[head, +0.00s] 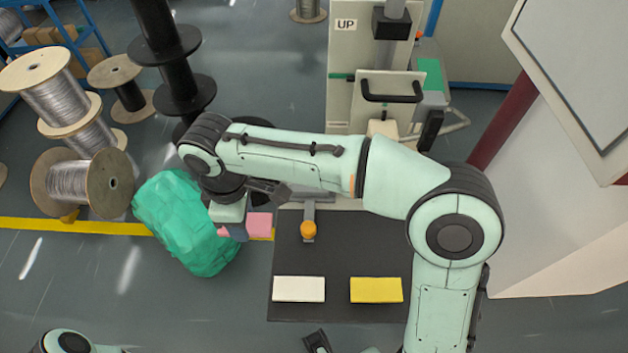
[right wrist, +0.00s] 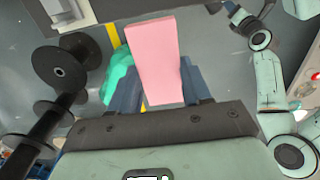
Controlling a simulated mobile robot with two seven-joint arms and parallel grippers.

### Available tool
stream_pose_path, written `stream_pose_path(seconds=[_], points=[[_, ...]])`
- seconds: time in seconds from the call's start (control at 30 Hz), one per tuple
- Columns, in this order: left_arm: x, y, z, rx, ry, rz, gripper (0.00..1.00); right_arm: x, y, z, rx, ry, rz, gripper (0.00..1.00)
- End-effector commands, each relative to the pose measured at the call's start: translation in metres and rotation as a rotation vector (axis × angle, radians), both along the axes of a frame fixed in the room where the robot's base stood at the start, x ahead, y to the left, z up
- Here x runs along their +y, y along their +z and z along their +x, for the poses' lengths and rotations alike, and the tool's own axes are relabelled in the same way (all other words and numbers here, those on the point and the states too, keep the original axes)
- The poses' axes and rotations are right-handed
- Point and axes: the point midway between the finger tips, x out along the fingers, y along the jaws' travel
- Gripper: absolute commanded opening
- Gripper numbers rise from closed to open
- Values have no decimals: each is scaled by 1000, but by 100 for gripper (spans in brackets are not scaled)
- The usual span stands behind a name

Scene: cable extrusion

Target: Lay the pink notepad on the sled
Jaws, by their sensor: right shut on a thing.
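The pink notepad (head: 259,224) is held in my right gripper (head: 239,232), left of the dark board and beside a green bundle. In the right wrist view the notepad (right wrist: 153,55) stands out between the two blue fingers of my right gripper (right wrist: 156,88), which are shut on it. A dark flat board (head: 338,256) carries a white pad (head: 298,289) and a yellow pad (head: 376,290) near its front edge. I cannot tell for certain which part is the sled. A dark piece at the bottom edge looks like my left gripper (head: 317,342); its jaws are unclear.
A green crumpled bundle (head: 187,222) lies just left of the held notepad. Wire spools (head: 82,183) and a black spool stack (head: 165,50) stand at the left. An orange knob (head: 308,229) rises at the board's back. A machine (head: 350,75) stands behind.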

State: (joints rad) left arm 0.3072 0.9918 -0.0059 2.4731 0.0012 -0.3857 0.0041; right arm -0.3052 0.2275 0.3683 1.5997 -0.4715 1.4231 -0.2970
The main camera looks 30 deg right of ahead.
Motion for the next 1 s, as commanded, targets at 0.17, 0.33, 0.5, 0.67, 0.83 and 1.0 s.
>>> stream_pose_path(seconds=[0.17, 0.33, 0.5, 0.67, 0.83, 1.0], points=[[0, 1, 0, -1, 0, 0, 43, -46, 0, 16, -1, -12, -1, 18], [0, 3, 1, -1, 0, 0, 43, -90, 0, 31, -1, -12, -1, 18], [0, 6, 2, -2, 0, 0, 43, -132, 0, 46, -1, -12, -1, 18], [0, 9, 3, -3, 0, 0, 43, -166, 0, 58, 1, -10, 1, 18], [0, 5, 1, -2, 0, 0, 43, -173, -16, 60, 2, -4, 0, 18], [0, 2, 1, 0, 0, 0, 43, -173, -29, 60, 2, -4, 0, 18]])
